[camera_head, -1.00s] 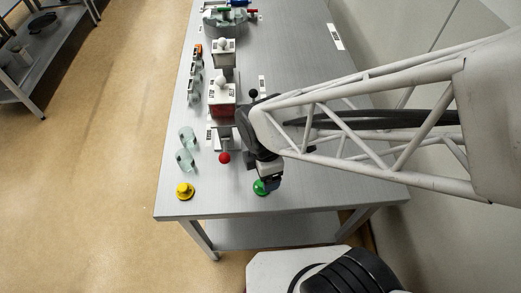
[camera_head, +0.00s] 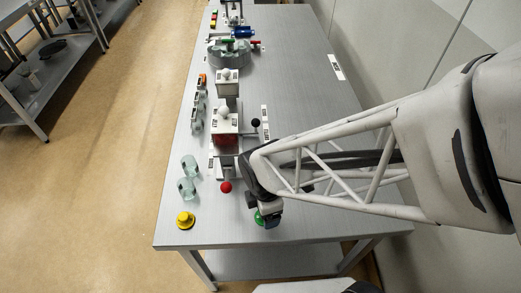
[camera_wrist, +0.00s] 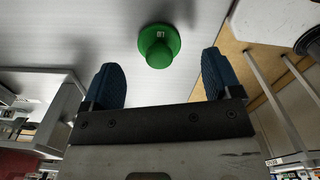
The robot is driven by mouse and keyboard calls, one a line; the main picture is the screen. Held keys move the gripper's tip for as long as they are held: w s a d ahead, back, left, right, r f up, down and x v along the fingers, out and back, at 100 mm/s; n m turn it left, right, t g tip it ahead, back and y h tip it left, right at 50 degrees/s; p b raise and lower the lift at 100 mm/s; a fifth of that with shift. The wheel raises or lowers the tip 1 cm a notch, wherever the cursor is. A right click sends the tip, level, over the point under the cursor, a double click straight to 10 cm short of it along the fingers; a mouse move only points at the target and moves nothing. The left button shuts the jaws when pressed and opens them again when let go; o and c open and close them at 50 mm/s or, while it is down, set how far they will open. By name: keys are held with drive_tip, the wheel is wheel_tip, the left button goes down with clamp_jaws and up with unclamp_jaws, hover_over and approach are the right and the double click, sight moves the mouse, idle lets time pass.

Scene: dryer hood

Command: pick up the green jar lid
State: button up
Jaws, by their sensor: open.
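The green jar lid (camera_head: 260,218) lies on the grey metal table near its front edge, partly hidden by my gripper in the head view. In the wrist view the green lid (camera_wrist: 159,46) is a round disc with a raised knob, lying beyond the fingertips and roughly centred between them. My gripper (camera_wrist: 160,80) is open, with its two blue fingers apart and nothing between them. In the head view my gripper (camera_head: 270,218) is at the lid, just to its right; I cannot tell the exact height gap.
A yellow lid (camera_head: 185,220) sits at the table's front left corner, with clear glass jars (camera_head: 188,178) behind it. The table (camera_head: 310,225) is bare right of the lid.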

drive_tip(key=shift+a+f, duration=0.1)
drive_tip(key=shift+f, duration=1.7)
drive_tip(key=c, duration=1)
